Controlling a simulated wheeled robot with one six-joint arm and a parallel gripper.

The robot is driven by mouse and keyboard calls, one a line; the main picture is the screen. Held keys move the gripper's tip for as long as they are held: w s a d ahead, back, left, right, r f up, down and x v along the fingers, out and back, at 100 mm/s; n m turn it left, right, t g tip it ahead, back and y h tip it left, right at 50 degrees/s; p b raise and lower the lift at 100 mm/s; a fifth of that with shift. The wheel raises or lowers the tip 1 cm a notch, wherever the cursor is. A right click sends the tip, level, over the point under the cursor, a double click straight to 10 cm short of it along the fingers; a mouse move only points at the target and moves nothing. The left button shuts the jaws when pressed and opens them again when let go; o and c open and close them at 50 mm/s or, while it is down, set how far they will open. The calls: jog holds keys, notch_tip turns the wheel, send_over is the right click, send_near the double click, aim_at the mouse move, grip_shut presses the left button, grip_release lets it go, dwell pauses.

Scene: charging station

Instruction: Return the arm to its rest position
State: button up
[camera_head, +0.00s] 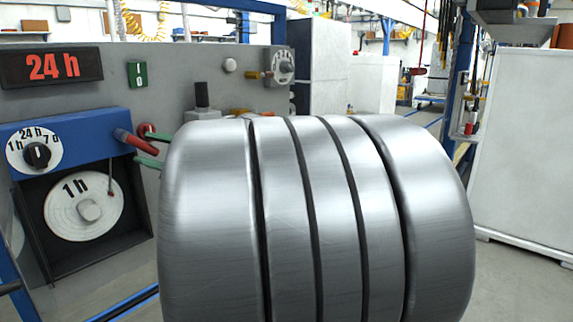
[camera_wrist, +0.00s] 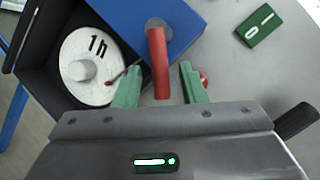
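My gripper (camera_wrist: 160,86) has two green fingers, which stand apart. It is open, with nothing gripped between the fingers. In the wrist view a red handle (camera_wrist: 159,62) reaches from the blue panel toward the space between the fingers, with a visible gap on each side. In the head view the green fingertips (camera_head: 151,149) show just right of the red handle (camera_head: 132,143). A large silver arm link of mine (camera_head: 315,220) fills the middle and hides the rest of the gripper.
The grey station carries a blue panel (camera_head: 75,130) with a black-knobbed dial (camera_head: 36,155). Below it, a white "1 h" disc (camera_head: 62,210) sits in an open dark box. A red "24 h" display (camera_head: 52,67) and green switch plate (camera_head: 137,74) are above. A white panel (camera_head: 525,150) stands right.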

jog(key=shift+x, duration=0.85)
jog(key=shift+d, duration=0.15)
jog(key=b+v, duration=0.2)
jog(key=v, duration=1.1)
jog(key=p+x, duration=0.2)
jog(key=x, duration=1.1)
jog(key=shift+s, duration=0.1)
jog(key=shift+r+p, duration=0.3)
jog(key=shift+p, duration=0.2)
jog(key=shift+w+r+n+h+p, duration=0.25)
jog(key=shift+n+h+p, duration=0.15)
jog(key=shift+n, duration=0.6)
jog(key=shift+f, duration=0.1)
jog(key=shift+n+g, duration=0.3)
jog(key=shift+d, duration=0.15)
